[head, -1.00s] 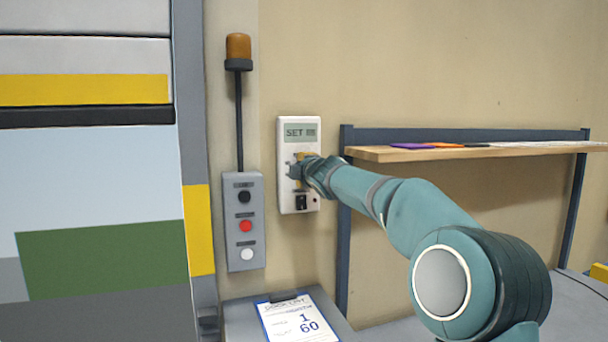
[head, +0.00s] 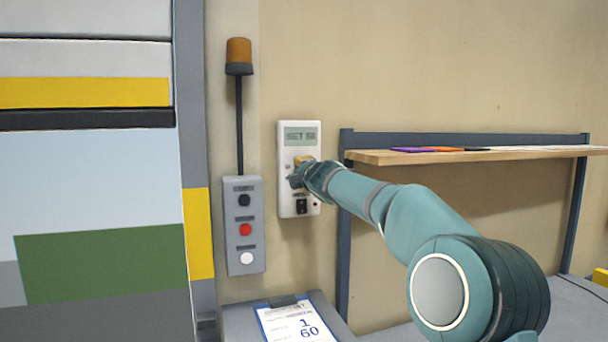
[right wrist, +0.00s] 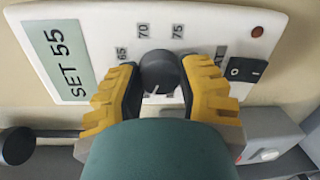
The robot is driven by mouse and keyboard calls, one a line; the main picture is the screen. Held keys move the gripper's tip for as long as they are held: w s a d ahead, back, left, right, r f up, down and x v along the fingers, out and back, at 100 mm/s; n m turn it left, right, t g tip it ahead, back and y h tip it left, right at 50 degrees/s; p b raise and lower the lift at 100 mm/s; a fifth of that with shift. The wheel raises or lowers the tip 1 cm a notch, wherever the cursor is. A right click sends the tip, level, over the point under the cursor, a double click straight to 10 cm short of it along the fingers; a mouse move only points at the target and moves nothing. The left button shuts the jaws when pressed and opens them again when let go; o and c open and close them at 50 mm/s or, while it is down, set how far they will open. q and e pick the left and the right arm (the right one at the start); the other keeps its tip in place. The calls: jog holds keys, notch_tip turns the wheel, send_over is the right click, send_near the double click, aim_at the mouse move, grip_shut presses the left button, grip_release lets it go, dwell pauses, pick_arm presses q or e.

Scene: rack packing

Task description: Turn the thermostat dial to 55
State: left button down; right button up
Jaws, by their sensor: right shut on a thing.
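The white thermostat (head: 286,207) is fixed to the wall in the head view. Its display (head: 300,136) is small there; in the right wrist view the display (right wrist: 62,58) reads SET 55. The dark round dial (right wrist: 160,72) sits below the display, with a white pointer line and printed numbers around it, including 65, 70 and 75. My right gripper (right wrist: 160,84) is shut on the dial, one yellow-backed finger at each side. In the head view the right gripper (head: 299,171) hides the dial. My left gripper is not in view.
A grey button box (head: 245,262) with black, red and white buttons and an amber lamp (head: 238,54) stand left of the thermostat. A black switch (head: 301,205) is below the dial. A wooden shelf (head: 380,158) is to the right; a clipboard (head: 298,325) lies below.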

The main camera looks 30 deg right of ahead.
jog(key=o, duration=0.9)
jog(key=shift+d+r, duration=0.1)
jog(key=shift+r, duration=0.15)
jog(key=o, duration=0.3)
jog(key=shift+o, duration=0.2)
jog(key=shift+f, duration=0.15)
jog(key=v, duration=1.2)
